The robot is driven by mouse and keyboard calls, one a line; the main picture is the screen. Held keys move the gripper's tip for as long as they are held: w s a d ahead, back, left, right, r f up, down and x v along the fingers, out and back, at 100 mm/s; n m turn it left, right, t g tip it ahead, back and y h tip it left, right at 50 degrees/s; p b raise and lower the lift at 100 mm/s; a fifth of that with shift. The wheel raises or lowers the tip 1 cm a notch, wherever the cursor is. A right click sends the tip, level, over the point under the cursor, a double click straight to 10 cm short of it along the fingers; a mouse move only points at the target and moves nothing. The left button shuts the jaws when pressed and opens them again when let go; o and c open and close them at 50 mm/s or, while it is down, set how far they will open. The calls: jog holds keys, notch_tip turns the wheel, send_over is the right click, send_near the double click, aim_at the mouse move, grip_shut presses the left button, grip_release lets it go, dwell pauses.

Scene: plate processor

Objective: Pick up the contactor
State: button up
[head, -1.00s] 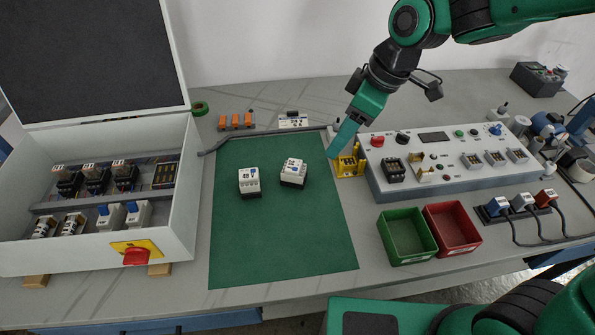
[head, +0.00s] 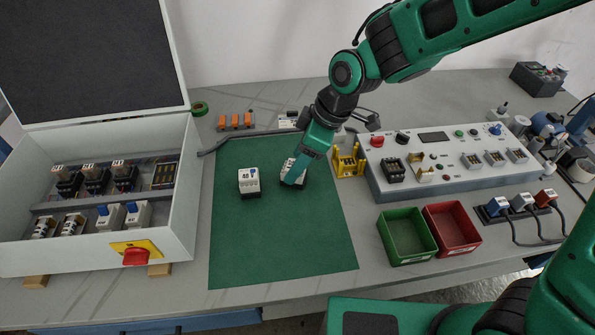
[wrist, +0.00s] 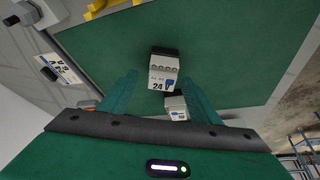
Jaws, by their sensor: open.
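Two white-and-black contactors stand upright on the green mat (head: 280,240). The left contactor (head: 249,183) is clear of my gripper. The right contactor (head: 289,165) is partly hidden behind my gripper (head: 292,182), whose fingers come down over it from the upper right. In the wrist view my gripper (wrist: 159,77) is open. A contactor marked 24 (wrist: 163,76) shows between its fingertips, with no clear contact. A second contactor (wrist: 176,107) shows closer to the gripper's base, partly cut off by it.
A yellow holder (head: 347,163) and a grey control panel (head: 440,165) stand right of the mat. A green bin (head: 407,238) and a red bin (head: 452,228) sit in front of the panel. An open cabinet (head: 180,225) stands at left. The mat's front half is clear.

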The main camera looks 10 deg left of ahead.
jog(key=shift+x, duration=1.25)
jog(key=shift+c, duration=0.6)
jog(key=c, duration=1.2)
jog(key=shift+r, duration=5.05)
jog(key=shift+c, duration=0.2)
